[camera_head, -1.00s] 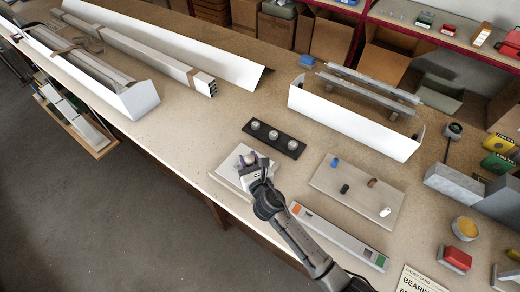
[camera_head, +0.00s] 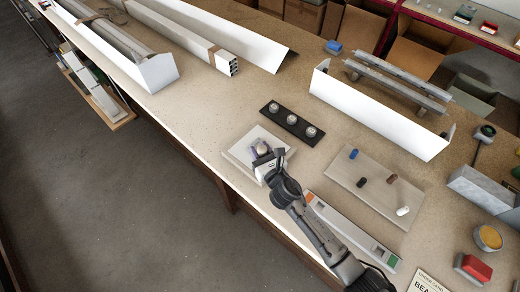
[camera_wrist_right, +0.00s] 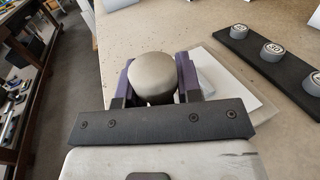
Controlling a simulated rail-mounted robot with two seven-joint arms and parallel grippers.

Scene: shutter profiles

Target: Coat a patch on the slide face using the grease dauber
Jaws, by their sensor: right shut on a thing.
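My right gripper (camera_head: 263,157) is over a pale square plate (camera_head: 241,154) near the bench's front edge. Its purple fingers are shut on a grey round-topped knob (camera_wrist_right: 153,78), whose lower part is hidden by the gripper. Whether the knob touches the plate is not clear. The knob also shows in the head view (camera_head: 261,149). A round tin with yellow contents (camera_head: 488,237), perhaps grease, stands at the right. I cannot tell for certain which thing is the dauber or the slide face. My left gripper is not in view.
A black strip with three round metal knobs (camera_head: 291,125) lies behind the plate. A pale board (camera_head: 350,180) carries small coloured cylinders. A long level-like bar (camera_head: 345,225) lies in front. A white profile (camera_head: 375,120) stands behind.

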